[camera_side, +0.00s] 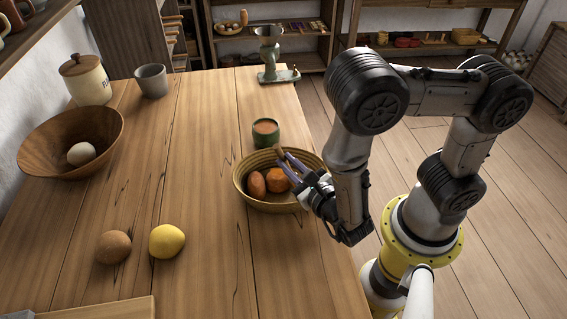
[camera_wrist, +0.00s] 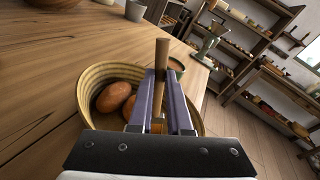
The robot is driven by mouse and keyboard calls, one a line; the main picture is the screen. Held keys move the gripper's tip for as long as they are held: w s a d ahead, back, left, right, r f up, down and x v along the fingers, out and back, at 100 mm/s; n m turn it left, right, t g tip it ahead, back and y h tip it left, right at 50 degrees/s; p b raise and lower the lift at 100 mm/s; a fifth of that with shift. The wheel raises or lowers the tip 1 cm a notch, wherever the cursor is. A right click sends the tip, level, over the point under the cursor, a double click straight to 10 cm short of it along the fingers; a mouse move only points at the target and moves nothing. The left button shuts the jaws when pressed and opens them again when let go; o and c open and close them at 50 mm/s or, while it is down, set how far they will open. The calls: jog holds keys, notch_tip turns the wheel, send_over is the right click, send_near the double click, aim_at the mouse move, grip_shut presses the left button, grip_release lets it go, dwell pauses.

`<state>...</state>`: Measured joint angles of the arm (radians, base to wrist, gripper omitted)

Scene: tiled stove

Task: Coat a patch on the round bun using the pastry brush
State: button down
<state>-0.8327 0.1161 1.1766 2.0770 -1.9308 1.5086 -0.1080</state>
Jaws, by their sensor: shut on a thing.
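My gripper (camera_side: 288,165) is over the woven basket and shut on a brown wooden handle, which looks like the pastry brush (camera_wrist: 161,58). In the wrist view the handle stands up between my two purple fingers (camera_wrist: 161,90); no bristles can be made out. A round brown thing (camera_side: 114,247), which may be the round bun, lies on the table at the front left, well away from my gripper. The woven basket (camera_side: 243,182) holds a brown oblong item (camera_side: 257,185) and a rounder orange-brown item (camera_side: 278,180), partly hidden by my gripper in the wrist view.
A green cup with orange-brown contents (camera_side: 265,133) stands just behind the basket. A yellow lemon (camera_side: 167,241) lies beside the round brown thing. A wooden bowl (camera_side: 45,150), grey cup (camera_side: 151,80) and lidded jar (camera_side: 85,80) stand at left. The table's middle is clear.

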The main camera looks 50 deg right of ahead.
jog(key=s+d, duration=0.2)
jog(key=s, duration=0.1)
jog(key=shift+s+d, duration=0.25)
jog(key=shift+d, duration=0.15)
jog(key=shift+r, duration=0.1)
jog(key=shift+r, duration=2.9)
jog(key=shift+r, duration=0.1)
jog(key=shift+r, duration=1.4)
